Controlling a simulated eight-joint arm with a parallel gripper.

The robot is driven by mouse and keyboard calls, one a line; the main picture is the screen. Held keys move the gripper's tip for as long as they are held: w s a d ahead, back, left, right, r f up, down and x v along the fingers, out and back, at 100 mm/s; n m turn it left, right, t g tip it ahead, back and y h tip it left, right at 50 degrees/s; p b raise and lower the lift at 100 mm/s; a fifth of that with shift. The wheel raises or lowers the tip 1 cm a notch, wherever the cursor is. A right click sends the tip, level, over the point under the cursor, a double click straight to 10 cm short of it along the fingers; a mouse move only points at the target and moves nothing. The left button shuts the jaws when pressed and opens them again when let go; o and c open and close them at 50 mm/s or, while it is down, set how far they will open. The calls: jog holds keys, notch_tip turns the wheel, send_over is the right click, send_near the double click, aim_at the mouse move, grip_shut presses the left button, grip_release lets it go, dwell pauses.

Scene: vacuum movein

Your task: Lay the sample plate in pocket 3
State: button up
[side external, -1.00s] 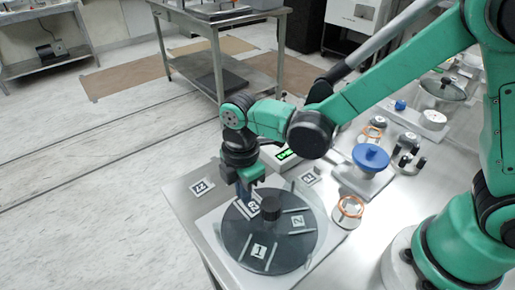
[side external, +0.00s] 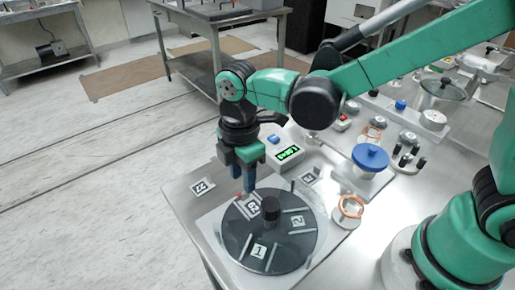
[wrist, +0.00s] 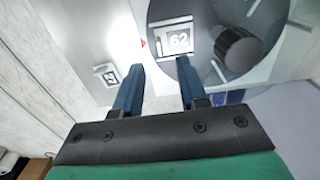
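A round dark turntable disc (side external: 290,250) with a central knob (side external: 271,207) lies on the bench's front corner. Labels 1 (side external: 259,251) and 2 (side external: 297,221) show on it; no label 3 is legible. A small pale plate with a two-digit tag (side external: 252,207) lies on the disc's far left part, beside a metal rail. The tagged plate also shows in the wrist view (wrist: 178,40), beyond my fingertips. My gripper (side external: 246,190) is above the disc's far left edge, fingers pointing down. In the wrist view my gripper (wrist: 160,68) has its fingers apart with nothing between them.
Tag 27 (side external: 203,187) lies left of the disc. A box with a lit green display (side external: 288,153) stands behind it. A blue-topped pot (side external: 370,157) and an orange ring (side external: 351,206) stand to the right. The bench's left corner is mostly clear.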

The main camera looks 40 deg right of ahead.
aim_at(244, 193)
notch_tip(244, 193, up, 7)
jog(key=s+d+m+t, duration=0.3)
jog(key=d+m+t, duration=0.4)
jog(key=d+m, duration=0.7)
jog(key=m, duration=0.4)
jog(key=shift+s, duration=0.3)
